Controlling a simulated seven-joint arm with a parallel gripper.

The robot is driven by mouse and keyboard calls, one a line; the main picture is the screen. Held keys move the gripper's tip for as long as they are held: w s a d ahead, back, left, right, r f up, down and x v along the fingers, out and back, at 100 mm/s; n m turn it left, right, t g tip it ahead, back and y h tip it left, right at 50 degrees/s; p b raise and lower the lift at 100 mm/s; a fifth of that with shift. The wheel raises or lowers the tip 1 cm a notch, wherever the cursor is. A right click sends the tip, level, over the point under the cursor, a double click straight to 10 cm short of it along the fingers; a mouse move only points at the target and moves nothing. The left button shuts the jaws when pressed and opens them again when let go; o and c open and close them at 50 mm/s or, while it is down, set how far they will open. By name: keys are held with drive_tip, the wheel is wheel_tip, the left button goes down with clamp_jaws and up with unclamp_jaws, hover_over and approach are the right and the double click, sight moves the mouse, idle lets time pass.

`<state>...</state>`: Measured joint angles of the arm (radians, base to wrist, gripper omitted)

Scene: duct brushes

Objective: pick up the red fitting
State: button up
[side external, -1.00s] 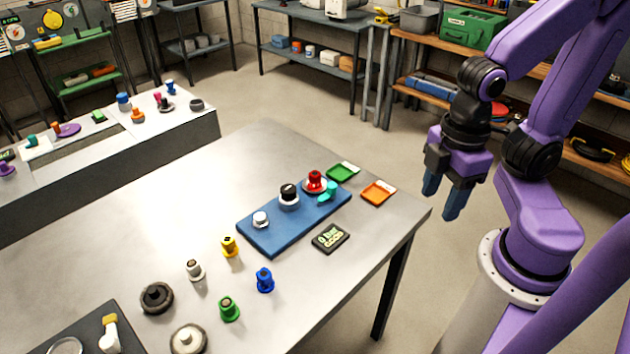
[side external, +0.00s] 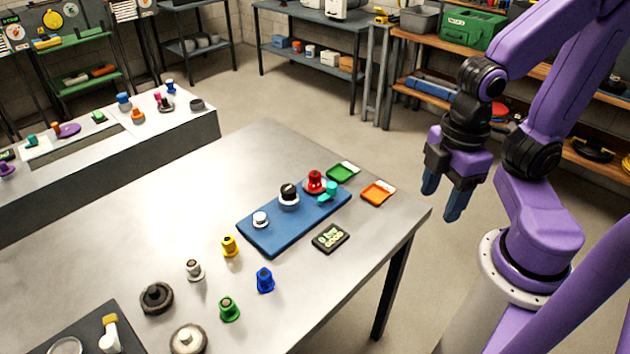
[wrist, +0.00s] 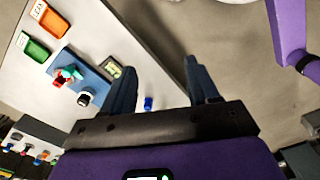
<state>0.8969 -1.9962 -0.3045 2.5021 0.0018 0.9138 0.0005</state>
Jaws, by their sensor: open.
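The red fitting (side external: 315,180) stands upright at the far end of the blue mat (side external: 262,239) on the metal table. A teal piece (side external: 328,191) sits close beside it, and a black-topped fitting (side external: 289,193) is to its left. In the wrist view the red fitting (wrist: 62,78) is at the left, partly overlapped by the teal piece. My gripper (side external: 441,200) is open and empty, fingers pointing down, beyond the table's right edge and well away from the red fitting. It also shows in the wrist view (wrist: 160,75).
A green tray (side external: 343,173) and an orange tray (side external: 378,192) lie near the mat. A dark label card (side external: 331,237) lies in front. Yellow (side external: 230,246), blue (side external: 265,280) and green (side external: 229,308) fittings stand nearer the camera. The table's far left is clear.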

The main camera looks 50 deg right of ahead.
sight(319, 176)
wheel_tip(319, 176, up, 5)
drive_tip(key=w+a+f+m+t+y, duration=0.1)
drive_tip(key=w+a+m+t+y, duration=0.25)
drive_tip(key=w, duration=0.35)
drive_tip(key=w+a+f+m+t+y, duration=0.1)
drive_tip(key=w+a+m+t+y, duration=0.1)
drive_tip(key=w+a, duration=0.35)
drive_tip(key=w+d+r+m+t+h, duration=0.2)
drive_tip(key=w+d+m+t+h, duration=0.5)
drive_tip(key=w+d, duration=0.9)
drive_tip(key=shift+t+y, duration=0.45)
drive_tip(key=shift+y, duration=0.1)
drive_tip(key=f, duration=1.4)
drive_tip(key=s+f, duration=0.1)
drive_tip(key=f, duration=0.7)
drive_tip(key=shift+s+a+f, duration=0.1)
drive_tip(key=shift+x, duration=3.75)
drive_tip(key=shift+s+f, duration=0.1)
